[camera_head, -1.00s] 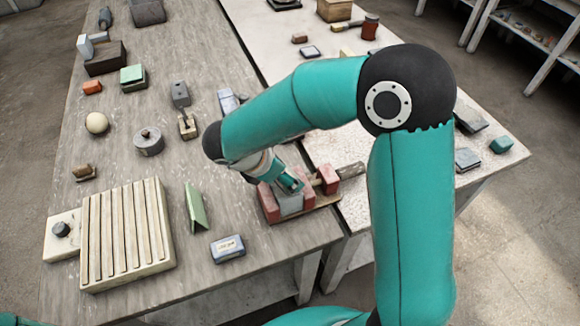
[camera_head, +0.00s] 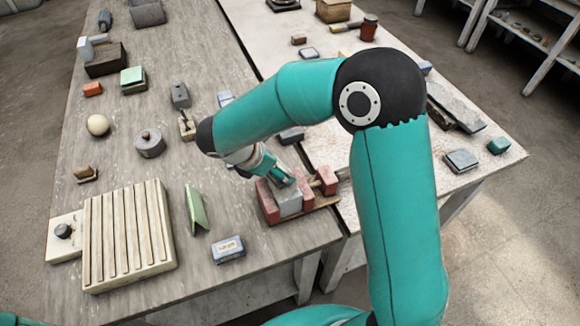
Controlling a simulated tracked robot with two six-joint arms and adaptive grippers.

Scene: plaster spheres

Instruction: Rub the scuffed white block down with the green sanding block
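A pale grey block (camera_head: 289,202) sits between red jaws (camera_head: 267,204) on a wooden base near the table's front right edge; it may be the scuffed white block. My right gripper (camera_head: 284,178) points down just above its back edge. Whether it touches the block, holds anything, or is open cannot be told, as the fingers are small and partly hidden. A block with a green top (camera_head: 132,75) stands at the back left, and a small dark green block (camera_head: 499,145) lies on the right table. Which one is the sanding block is unclear. My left gripper is not in view.
A slatted cream board (camera_head: 128,237), a leaning green strip (camera_head: 196,210) and a blue-grey labelled box (camera_head: 228,249) lie left of the jaws. A round grey weight (camera_head: 149,143) and a pale ball (camera_head: 97,124) stand further back. My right arm hides part of the right table.

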